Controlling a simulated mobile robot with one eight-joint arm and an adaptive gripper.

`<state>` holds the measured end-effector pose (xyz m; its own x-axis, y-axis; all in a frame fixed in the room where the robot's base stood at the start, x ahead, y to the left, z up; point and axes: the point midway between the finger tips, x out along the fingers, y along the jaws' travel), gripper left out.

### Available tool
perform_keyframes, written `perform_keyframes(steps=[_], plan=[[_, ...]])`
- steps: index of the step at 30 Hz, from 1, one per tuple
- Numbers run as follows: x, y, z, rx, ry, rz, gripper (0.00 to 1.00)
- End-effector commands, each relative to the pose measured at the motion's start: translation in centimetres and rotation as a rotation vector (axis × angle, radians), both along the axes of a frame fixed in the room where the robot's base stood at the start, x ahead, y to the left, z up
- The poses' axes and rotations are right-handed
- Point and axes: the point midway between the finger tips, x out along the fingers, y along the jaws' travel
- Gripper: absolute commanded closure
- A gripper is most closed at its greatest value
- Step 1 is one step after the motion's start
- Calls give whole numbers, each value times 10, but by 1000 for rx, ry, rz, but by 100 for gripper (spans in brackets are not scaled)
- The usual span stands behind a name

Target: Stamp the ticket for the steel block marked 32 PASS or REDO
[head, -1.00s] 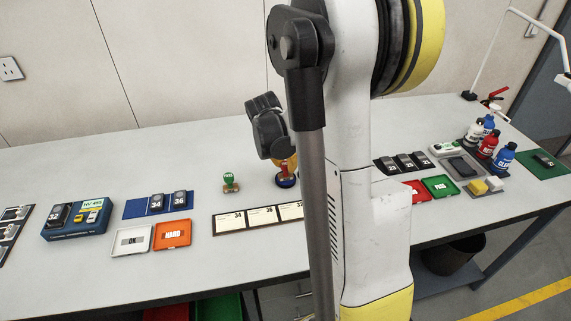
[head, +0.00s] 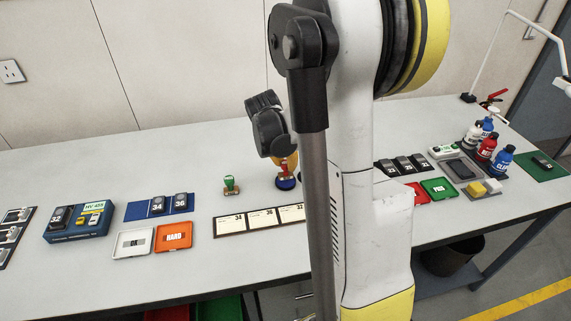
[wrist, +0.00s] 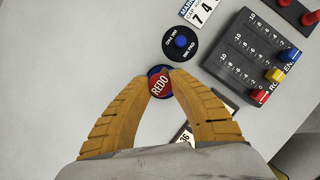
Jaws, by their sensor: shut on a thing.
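My gripper (head: 284,160) is over the middle of the bench, pointing down. In the wrist view its two yellow fingers (wrist: 160,90) are shut on the REDO stamp (wrist: 159,80), red-topped with a blue rim. The REDO stamp also shows in the head view (head: 286,183); I cannot tell whether it touches the bench. The green PASS stamp (head: 231,185) stands to its left. The ticket strip (head: 262,220) lies in front, with cards 34, 36 and 32; my arm partly covers its right end. The block that seems marked 32 (head: 60,217) sits on the blue HV-405 tester (head: 86,236).
A round ink pad (wrist: 181,42) lies beyond the stamp in the wrist view, near a dark panel with coloured sliders (wrist: 257,55). Blocks 34 and 36 are on a blue mat (head: 143,213). A white tray (head: 132,243) and an orange HARD tray (head: 173,238) lie in front.

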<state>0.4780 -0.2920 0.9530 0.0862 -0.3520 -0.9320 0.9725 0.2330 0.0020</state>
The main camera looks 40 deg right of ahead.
Motion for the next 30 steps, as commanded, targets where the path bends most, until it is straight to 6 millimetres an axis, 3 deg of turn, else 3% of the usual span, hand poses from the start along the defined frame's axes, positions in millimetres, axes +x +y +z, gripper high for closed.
perform_keyframes(steps=[16, 30], plan=[[0, 0, 52, -1, 0, 0, 99], [0, 0, 52, 0, 0, 0, 99]])
